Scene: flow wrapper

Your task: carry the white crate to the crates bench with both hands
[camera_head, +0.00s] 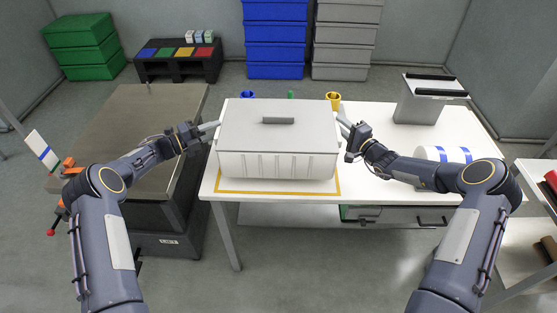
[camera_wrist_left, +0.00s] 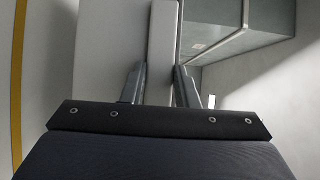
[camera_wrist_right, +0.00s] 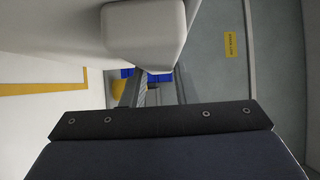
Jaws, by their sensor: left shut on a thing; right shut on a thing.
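The white crate (camera_head: 270,165), with a pale grey lid and dark handle, is level over the yellow outline (camera_head: 270,192) on the white table (camera_head: 430,135). I cannot tell whether its base touches the table. My left gripper (camera_head: 212,127) is shut on the crate's left side, near the rim; the left wrist view shows the fingers (camera_wrist_left: 160,88) around a pale edge of it. My right gripper (camera_head: 343,119) is shut on the crate's right side. In the right wrist view the crate's pale end (camera_wrist_right: 145,35) partly hides the fingertips. I cannot tell which surface is the crates bench.
A brown-topped bench (camera_head: 140,120) stands left of the table, across a narrow gap. A grey box (camera_head: 420,105) and a white roll with blue bands (camera_head: 440,155) are on the table's right. Blue (camera_head: 247,94) and yellow cups (camera_head: 333,97) stand behind the crate. Stacked crates (camera_head: 275,40) line the back.

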